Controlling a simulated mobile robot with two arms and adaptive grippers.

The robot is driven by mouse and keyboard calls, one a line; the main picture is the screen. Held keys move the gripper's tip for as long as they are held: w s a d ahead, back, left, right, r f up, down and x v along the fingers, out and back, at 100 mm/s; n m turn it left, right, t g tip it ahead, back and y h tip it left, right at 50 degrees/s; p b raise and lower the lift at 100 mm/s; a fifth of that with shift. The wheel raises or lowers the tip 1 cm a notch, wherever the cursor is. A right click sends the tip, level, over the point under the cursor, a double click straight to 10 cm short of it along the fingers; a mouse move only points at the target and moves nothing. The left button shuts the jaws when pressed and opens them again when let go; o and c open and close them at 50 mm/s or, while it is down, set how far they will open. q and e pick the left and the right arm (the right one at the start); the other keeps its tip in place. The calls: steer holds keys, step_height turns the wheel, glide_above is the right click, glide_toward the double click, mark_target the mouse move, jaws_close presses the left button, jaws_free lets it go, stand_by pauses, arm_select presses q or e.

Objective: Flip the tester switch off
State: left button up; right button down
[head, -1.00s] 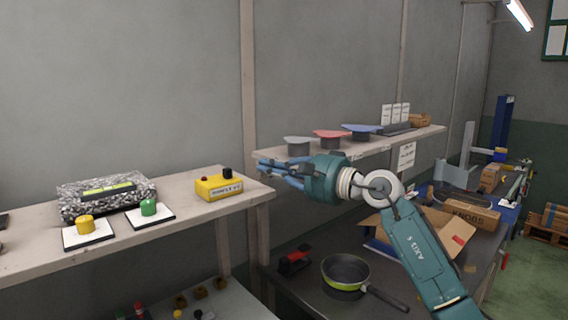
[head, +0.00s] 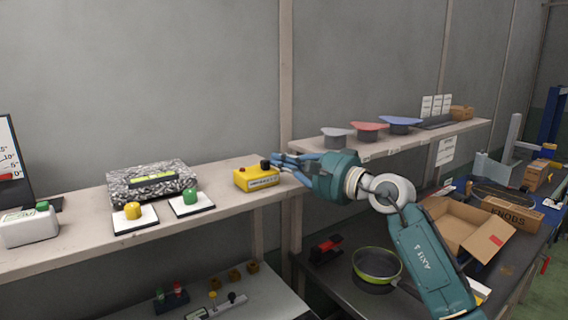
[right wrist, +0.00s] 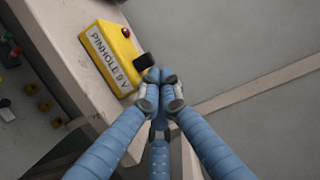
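The tester is a yellow box (head: 257,179) marked PINHOLE 9V, on the right end of the upper shelf. Its black switch (head: 265,165) stands at the box's right end; whether it is on or off I cannot tell. A small red lamp (right wrist: 126,32) shows at the other end in the right wrist view. My right gripper (head: 276,160) is just right of the switch with its blue fingers together and nothing held. In the right wrist view its fingertips (right wrist: 160,78) are right beside the switch (right wrist: 145,61); I cannot tell if they touch. My left gripper is not in view.
Left of the tester on the shelf (head: 80,237) are green and yellow knobs on white plates (head: 190,200), a speckled box (head: 152,182) and a white canister (head: 30,228). A pan (head: 377,264) and an open carton (head: 465,228) are on the bench at the lower right.

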steer(key=shift+s+a+r, duration=0.1)
steer(key=shift+s+a, duration=0.3)
steer(key=shift+a, duration=0.2)
steer(key=shift+s+a, duration=0.4)
steer(key=shift+a, duration=0.2)
steer(key=shift+w+d, duration=0.2)
steer(key=shift+d, duration=0.15)
steer(key=v, duration=1.2)
steer(key=shift+a, duration=0.1)
